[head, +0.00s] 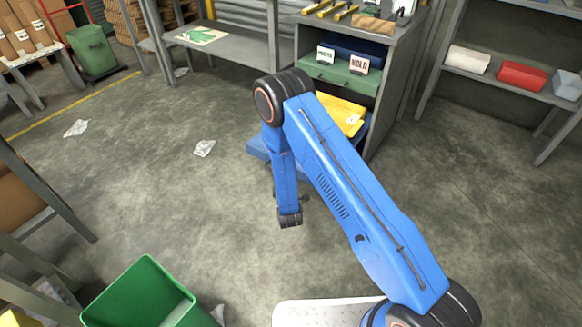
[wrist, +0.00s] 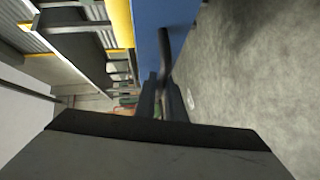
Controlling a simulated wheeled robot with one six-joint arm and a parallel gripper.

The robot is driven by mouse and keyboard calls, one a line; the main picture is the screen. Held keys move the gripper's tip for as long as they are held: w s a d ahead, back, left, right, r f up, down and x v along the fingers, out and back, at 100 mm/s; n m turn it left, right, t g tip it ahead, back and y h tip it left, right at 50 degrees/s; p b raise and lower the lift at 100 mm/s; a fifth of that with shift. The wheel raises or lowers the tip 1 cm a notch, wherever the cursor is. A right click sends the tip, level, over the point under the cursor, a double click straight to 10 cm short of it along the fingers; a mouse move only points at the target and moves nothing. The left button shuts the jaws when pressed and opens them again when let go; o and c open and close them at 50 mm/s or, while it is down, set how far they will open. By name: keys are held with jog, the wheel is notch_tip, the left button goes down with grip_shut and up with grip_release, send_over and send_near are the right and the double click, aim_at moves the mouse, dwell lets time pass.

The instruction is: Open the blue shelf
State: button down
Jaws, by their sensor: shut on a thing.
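The blue shelf (head: 257,147) is the lowest pull-out of the grey cabinet (head: 376,117). The grasped part is mostly hidden. In the head view my wrist hangs low in front of the shelf and hides the fingers.
Above the blue shelf are a yellow shelf (head: 341,113) with a yellow item and a green shelf (head: 339,74) with signs. A green bin (head: 140,296) stands front left. White scraps (head: 204,148) lie on the otherwise clear floor.

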jog(key=s+a, duration=0.6)
jog(key=s, duration=0.2)
jog(key=shift+s, duration=0.2)
jog(key=c, duration=2.1)
grip_release()
jog(key=v, duration=1.7)
jog(key=shift+s, duration=0.2)
jog(key=shift+w+r, duration=0.1)
